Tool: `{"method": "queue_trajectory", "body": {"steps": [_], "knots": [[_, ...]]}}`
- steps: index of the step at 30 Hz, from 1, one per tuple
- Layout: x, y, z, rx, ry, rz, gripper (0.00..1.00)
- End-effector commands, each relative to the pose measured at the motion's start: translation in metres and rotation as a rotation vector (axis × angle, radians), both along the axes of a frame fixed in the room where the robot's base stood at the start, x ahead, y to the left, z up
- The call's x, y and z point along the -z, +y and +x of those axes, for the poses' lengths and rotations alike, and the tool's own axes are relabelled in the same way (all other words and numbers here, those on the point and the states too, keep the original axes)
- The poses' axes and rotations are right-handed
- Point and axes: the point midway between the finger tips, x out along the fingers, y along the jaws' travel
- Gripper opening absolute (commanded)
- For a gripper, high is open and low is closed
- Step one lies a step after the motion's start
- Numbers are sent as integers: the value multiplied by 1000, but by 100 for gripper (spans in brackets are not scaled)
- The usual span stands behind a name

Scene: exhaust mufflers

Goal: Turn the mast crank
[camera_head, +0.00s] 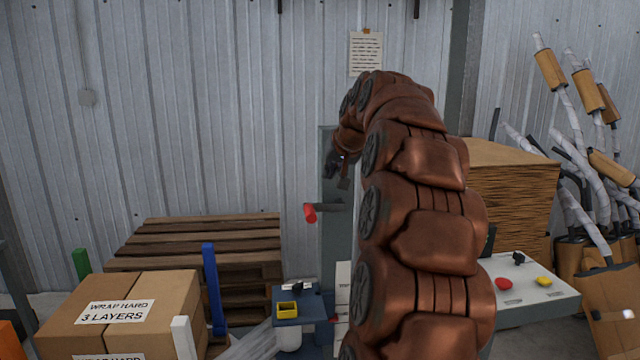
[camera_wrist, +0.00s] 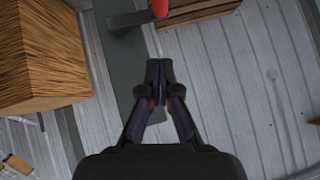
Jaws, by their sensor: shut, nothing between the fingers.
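The mast crank has a red grip (camera_head: 310,213) on a dark arm (camera_head: 330,206), set against a grey-green upright mast (camera_head: 337,245) by the wall. In the wrist view the red grip (camera_wrist: 160,8) is cut off at the top edge, with the crank arm (camera_wrist: 130,19) to its left and the mast (camera_wrist: 122,62) below. My gripper (camera_head: 345,184) is above the crank and apart from it. In the wrist view its fingers (camera_wrist: 157,70) are together and empty, pointing towards the crank. My arm hides part of the area right of the mast.
A wooden pallet stack (camera_head: 200,228) and a carton (camera_head: 125,310) stand at left. A blue post (camera_head: 213,285) and small blue stand (camera_head: 304,305) are below the crank. A brown stack (camera_head: 510,195), a button panel (camera_head: 540,290) and wrapped pipes (camera_head: 570,110) are at right.

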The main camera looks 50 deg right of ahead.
Motion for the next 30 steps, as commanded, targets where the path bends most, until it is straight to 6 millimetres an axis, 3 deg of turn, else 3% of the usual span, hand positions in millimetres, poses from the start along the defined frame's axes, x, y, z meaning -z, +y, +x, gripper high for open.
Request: {"method": "queue_trajectory", "body": {"steps": [17, 30], "knots": [[65, -26, 63, -2, 7, 6, 0], [99, -18, 68, -2, 4, 4, 0]]}}
